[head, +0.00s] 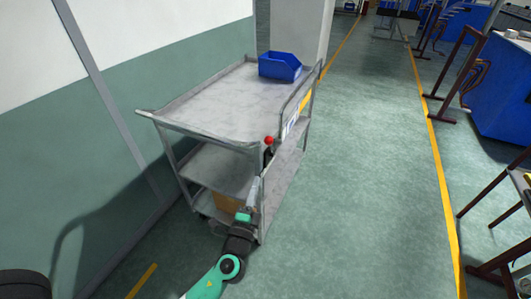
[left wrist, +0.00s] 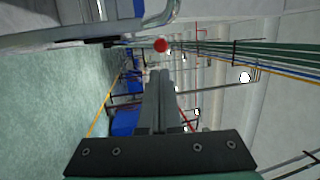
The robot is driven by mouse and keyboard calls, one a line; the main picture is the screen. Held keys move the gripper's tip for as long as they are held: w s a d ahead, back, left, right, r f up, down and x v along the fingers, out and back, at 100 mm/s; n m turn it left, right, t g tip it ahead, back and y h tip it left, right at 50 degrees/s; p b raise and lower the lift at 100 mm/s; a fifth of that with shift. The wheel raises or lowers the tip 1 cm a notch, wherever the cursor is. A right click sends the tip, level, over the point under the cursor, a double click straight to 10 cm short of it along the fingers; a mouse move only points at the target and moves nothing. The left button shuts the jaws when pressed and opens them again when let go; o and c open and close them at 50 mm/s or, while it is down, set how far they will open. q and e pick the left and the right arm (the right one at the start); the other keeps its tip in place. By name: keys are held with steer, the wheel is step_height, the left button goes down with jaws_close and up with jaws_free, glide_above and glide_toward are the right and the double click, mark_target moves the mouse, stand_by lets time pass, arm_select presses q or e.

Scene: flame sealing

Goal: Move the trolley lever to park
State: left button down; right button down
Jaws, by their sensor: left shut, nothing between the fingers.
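A grey metal trolley (head: 205,108) stands beside the wall, with a flat top and lower shelves. A red lever knob (head: 268,140) sits at its near right corner. The knob also shows in the left wrist view (left wrist: 160,45), just beyond the fingertips. My left gripper (head: 256,182) is shut and empty, just below the knob in the head view, in front of the trolley's near right corner post. In the left wrist view the closed fingers (left wrist: 160,73) appear apart from the knob. The lever's shaft is hard to make out. My right gripper is not in view.
A blue bin (head: 279,66) stands on the trolley's far end, and a brown box (head: 228,204) on a lower shelf. The wall (head: 60,130) is close on the left. Open green floor (head: 370,160) lies right, up to a yellow line and workbenches.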

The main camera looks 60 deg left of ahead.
mark_target(267, 144)
arm_select(q)
steer(key=x, duration=1.3)
steer(key=shift+r, duration=0.15)
